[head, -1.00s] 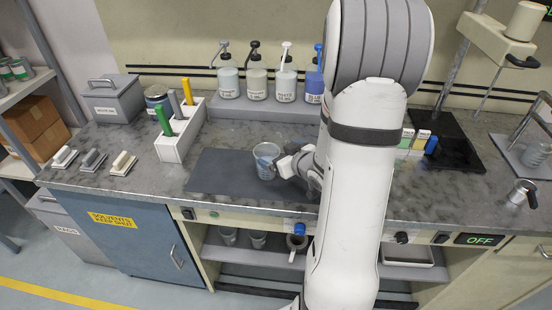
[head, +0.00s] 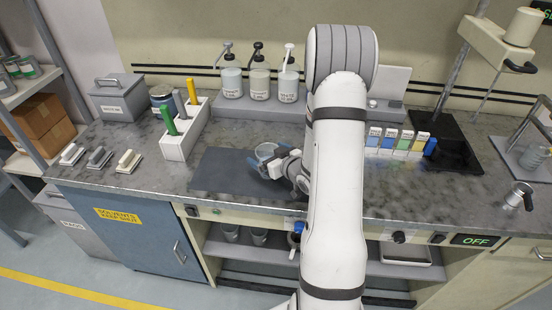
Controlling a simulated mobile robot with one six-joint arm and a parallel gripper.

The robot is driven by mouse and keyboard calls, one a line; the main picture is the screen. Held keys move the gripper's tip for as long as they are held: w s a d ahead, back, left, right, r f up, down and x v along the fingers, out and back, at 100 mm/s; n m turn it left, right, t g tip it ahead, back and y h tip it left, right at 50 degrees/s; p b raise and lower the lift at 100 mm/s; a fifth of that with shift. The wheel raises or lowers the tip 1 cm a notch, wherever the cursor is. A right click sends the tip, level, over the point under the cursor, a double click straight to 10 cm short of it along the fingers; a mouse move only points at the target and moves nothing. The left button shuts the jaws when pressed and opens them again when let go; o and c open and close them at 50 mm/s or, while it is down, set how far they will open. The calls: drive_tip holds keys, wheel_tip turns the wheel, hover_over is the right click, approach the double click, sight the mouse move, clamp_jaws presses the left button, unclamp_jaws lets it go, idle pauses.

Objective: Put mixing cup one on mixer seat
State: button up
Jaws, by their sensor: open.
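A clear grey cup (head: 265,151) stands upright on the dark mat in the middle of the bench; I cannot read a number on it. My gripper (head: 271,160) reaches in from the right at the cup's height. Its fingers are open and close about the cup's near right side, hiding part of it; I cannot tell whether they touch it. The mixer (head: 500,45) stands at the back right on a column, with a dark base (head: 462,152) below it. The base shows no cup on it.
Pump bottles (head: 260,78) stand on a rear ledge. A white holder (head: 182,140) with coloured handles is left of the mat (head: 222,175). Small coloured boxes (head: 400,142) are right of my arm. More cups are on the shelf below.

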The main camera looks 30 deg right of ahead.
drive_tip(key=c, duration=1.3)
drive_tip(key=shift+w, duration=0.1)
